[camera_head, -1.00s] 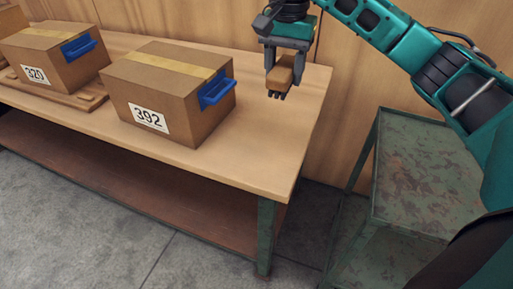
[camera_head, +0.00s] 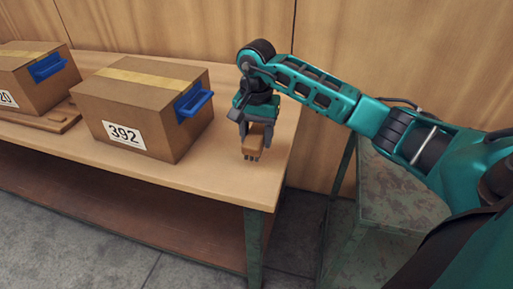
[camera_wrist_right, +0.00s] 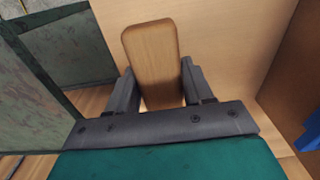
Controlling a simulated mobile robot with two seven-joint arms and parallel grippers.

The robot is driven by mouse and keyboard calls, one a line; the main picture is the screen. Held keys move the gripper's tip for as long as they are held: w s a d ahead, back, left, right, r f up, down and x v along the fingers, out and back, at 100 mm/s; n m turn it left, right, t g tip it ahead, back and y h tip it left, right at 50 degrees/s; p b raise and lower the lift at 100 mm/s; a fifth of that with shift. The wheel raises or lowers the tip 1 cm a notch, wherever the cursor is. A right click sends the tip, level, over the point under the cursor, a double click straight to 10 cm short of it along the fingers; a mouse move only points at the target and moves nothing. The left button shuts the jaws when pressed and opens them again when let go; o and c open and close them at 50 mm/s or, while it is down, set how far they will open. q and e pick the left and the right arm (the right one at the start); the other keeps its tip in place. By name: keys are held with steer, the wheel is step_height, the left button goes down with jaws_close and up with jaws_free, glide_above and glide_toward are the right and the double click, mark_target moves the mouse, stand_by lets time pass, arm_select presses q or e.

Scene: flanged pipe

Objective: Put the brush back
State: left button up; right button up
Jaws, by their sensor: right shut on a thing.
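The brush (camera_head: 254,146) has a brown wooden body and dark bristles pointing down. My right gripper (camera_head: 256,136) is shut on its wooden body, one finger on each side. The brush is at the right end of the wooden table (camera_head: 215,188), to the right of the box marked 392. I cannot tell whether its bristles touch the tabletop. In the right wrist view the brush's wooden body (camera_wrist_right: 152,55) shows between the two dark fingers (camera_wrist_right: 155,90), and its bristles are hidden. My left gripper is not in view.
The cardboard box marked 392 (camera_head: 150,95) with a blue handle (camera_head: 194,101) stands left of the brush. Another box (camera_head: 32,80) stands farther left on a wooden board (camera_head: 62,122). A worn green metal stand (camera_head: 400,190) is right of the table. A wooden wall stands behind.

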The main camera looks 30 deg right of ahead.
mark_target(257, 133)
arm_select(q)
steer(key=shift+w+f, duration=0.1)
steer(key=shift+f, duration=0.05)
arm_select(e)
steer(key=shift+f, duration=2.05)
steer(key=shift+f+b, duration=0.15)
steer(key=shift+b, duration=0.15)
steer(key=o, duration=1.1)
steer(key=shift+r, duration=0.4)
arm_select(q)
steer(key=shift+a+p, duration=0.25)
steer(key=shift+p, duration=0.25)
arm_select(e)
step_height(257, 133, up, 12)
steer(key=shift+f, duration=0.25)
